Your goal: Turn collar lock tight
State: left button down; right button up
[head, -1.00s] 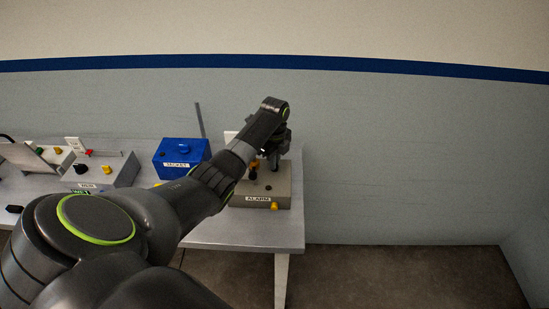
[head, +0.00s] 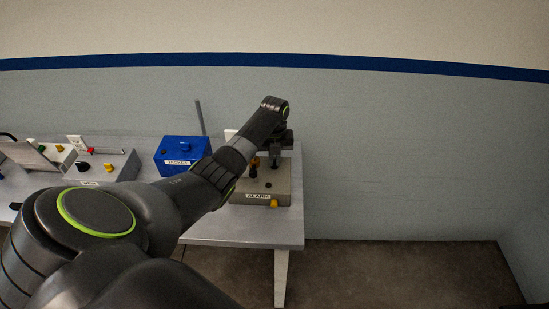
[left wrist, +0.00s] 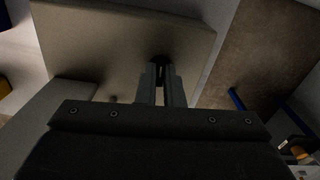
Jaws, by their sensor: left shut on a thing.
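The grey box labelled ALARM (head: 245,199) stands at the right end of the table, with small dark and amber controls on top. My left gripper (head: 275,163) reaches down over its top, partly hidden by my arm. In the left wrist view its fingers (left wrist: 161,84) are closed around a dark knob (left wrist: 160,62) on the box's pale face (left wrist: 110,45). I see no label naming the collar lock, and cannot tell whether this knob is it. My right gripper is not in view.
A blue box labelled JACKET (head: 182,152) stands left of the ALARM box. A grey box with black and red controls (head: 108,165) is further left. The table (head: 245,232) ends just right of the ALARM box, with open floor beyond.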

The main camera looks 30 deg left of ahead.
pick_arm(q)
jog(key=shift+m, duration=0.7)
jog(key=c, duration=1.6)
grip_release()
jog(key=shift+o, duration=0.2)
notch_tip(320, 180, up, 17)
jog(key=p, duration=0.2)
jog(key=shift+r+p, duration=0.2)
jog(key=shift+p, duration=0.2)
